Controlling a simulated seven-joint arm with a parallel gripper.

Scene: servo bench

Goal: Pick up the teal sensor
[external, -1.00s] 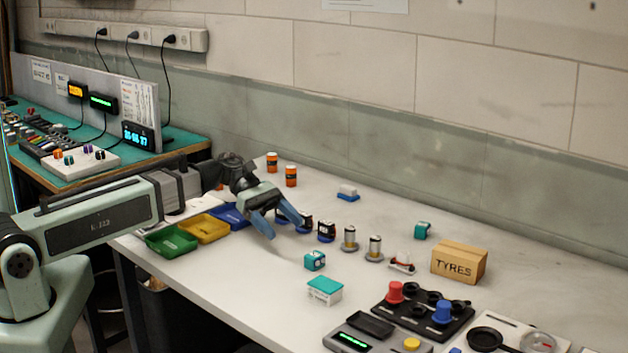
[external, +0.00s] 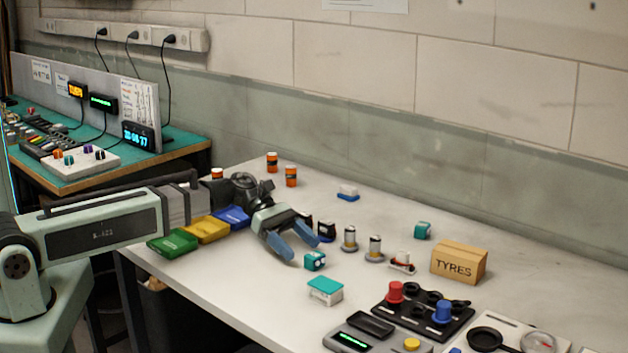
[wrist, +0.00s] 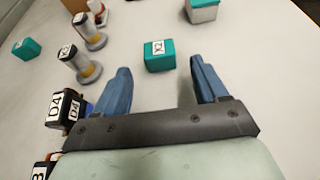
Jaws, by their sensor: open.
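A small teal block (external: 315,261) sits on the white bench, just beyond the fingertips of my gripper (external: 300,248). In the wrist view this teal block (wrist: 159,56) carries a white "X2" label and lies ahead of the gap between my blue fingers (wrist: 160,70). My gripper is open and empty, low over the bench. A second teal block (external: 422,230) stands farther back, left of the cardboard box; it also shows at the left of the wrist view (wrist: 27,49). I cannot tell from the pictures alone which block is called the sensor.
A white box with a teal top (external: 325,290) lies nearer the front edge. Metal cylinders (external: 349,239) and dark labelled motors (external: 326,231) stand behind. A "TYRES" box (external: 459,263) and control panels (external: 425,310) are to the right. Trays (external: 207,230) are at left.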

